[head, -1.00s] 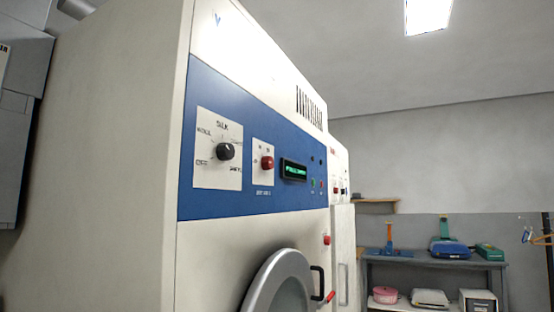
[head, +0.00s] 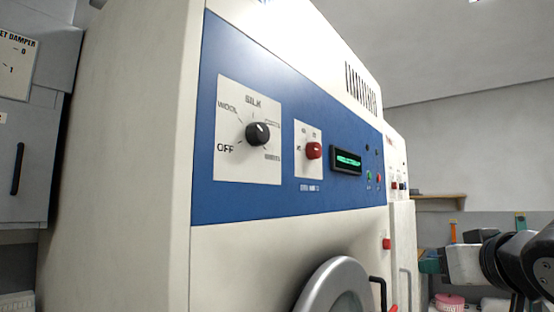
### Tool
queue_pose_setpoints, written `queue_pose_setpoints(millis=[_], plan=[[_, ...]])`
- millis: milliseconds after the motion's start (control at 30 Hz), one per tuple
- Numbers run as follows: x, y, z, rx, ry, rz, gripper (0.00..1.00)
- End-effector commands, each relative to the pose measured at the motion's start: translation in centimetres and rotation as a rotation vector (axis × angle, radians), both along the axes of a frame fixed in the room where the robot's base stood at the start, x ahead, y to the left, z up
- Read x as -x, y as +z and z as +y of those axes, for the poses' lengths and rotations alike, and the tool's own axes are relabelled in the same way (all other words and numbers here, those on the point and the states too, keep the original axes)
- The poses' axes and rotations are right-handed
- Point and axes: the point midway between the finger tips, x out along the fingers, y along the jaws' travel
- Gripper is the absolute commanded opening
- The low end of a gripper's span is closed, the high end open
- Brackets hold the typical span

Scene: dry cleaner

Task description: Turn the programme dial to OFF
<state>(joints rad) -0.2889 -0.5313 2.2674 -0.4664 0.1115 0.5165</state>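The programme dial (head: 258,134) is a round black knob on a white plate (head: 236,172) set in the machine's blue panel. Labels around it read WOOL, SILK and OFF, with two blurred ones on the right; OFF is at the lower left. A small pale mark shows on the knob's upper right part, away from OFF; the exact setting is hard to tell. Parts of my arm, black and pale grey, show at the lower right, well apart from the dial. My gripper's fingers cannot be made out.
Right of the dial are a red knob (head: 314,150), a green-lit display (head: 347,160) and small buttons. Below are a round door (head: 334,290) and black handle (head: 377,290). A grey cabinet (head: 38,130) stands at left. Shelves with goods are at the back right.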

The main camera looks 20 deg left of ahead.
Motion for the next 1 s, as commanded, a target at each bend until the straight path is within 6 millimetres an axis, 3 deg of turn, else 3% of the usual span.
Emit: queue_pose_setpoints(millis=[33,100,200,300,400,533,1000], plan=[[-0.8,3.4,3.7,-0.054,0.103,-0.116,0.58],[-0.6,7.7,8.6,-0.133,0.264,-0.255,0.58],[1.3,12.5,14.5,-0.242,0.488,-0.399,0.58],[4.0,15.5,18.7,-0.325,0.681,-0.482,0.58],[6.2,17.2,21.1,-0.379,0.817,-0.524,0.58],[7.6,18.1,22.7,-0.41,0.899,-0.542,0.58],[5.4,20.6,28.3,-0.413,0.906,-0.543,0.58]])
